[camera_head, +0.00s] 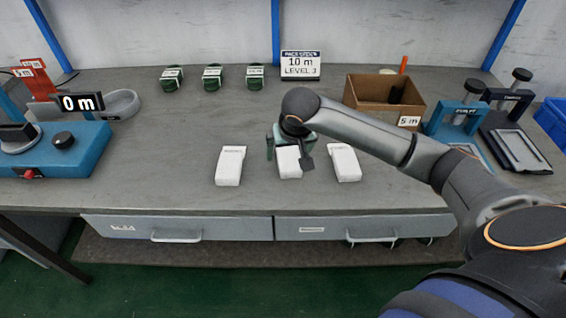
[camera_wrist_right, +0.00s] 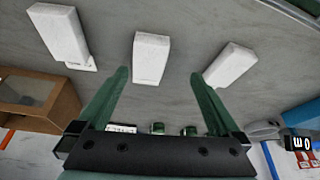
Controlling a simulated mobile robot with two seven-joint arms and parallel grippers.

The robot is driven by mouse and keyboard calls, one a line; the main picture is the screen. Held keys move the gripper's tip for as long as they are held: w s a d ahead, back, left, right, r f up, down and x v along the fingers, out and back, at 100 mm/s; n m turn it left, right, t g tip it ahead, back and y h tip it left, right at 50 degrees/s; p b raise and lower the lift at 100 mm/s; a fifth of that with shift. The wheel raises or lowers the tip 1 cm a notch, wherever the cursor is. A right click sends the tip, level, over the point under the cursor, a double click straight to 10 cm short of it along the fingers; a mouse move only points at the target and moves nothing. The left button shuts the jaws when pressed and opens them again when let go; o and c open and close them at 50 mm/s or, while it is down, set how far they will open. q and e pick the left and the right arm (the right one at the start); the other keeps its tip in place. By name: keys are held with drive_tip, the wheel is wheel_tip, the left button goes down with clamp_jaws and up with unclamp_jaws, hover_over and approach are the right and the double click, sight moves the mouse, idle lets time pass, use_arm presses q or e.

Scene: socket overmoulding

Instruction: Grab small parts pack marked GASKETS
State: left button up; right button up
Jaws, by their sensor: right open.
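Three white packs lie in a row on the grey bench: a left pack (camera_head: 230,165), a middle pack (camera_head: 289,163) and a right pack (camera_head: 345,163). The print on them is too small to read, so I cannot tell which says GASKETS. My right gripper (camera_head: 289,154) is open and empty, its fingers spread around or just above the middle pack. In the right wrist view, the middle pack (camera_wrist_right: 151,58) appears beyond and between the green fingertips (camera_wrist_right: 158,76), with no clear contact. My left gripper is not in view.
Several green-and-white items, including one container (camera_head: 212,77), stand at the back beside a sign (camera_head: 300,65). Blue equipment (camera_head: 60,148) occupies the left; clamp fixtures (camera_head: 515,145) stand right. The bench front is clear.

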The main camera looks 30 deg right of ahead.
drive_tip(key=d+r+m, duration=0.1)
drive_tip(key=d+r, duration=0.1)
drive_tip(key=b, duration=0.1)
hover_over(289, 158)
drive_tip(key=s, duration=0.2)
drive_tip(key=shift+h, duration=0.3)
drive_tip(key=f, duration=0.7)
drive_tip(key=shift+s+a, duration=0.2)
drive_tip(key=shift+a, duration=0.15)
drive_tip(key=x, duration=0.5)
drive_tip(key=shift+w+r+b, duration=0.15)
drive_tip(key=shift+w+b, duration=0.1)
drive_tip(key=shift+b, duration=0.1)
drive_tip(key=shift+f+p, duration=0.25)
drive_tip(key=shift+p, duration=0.1)
drive_tip(key=shift+c, duration=0.2)
drive_tip(key=c, duration=1)
drive_tip(key=shift+c, duration=0.4)
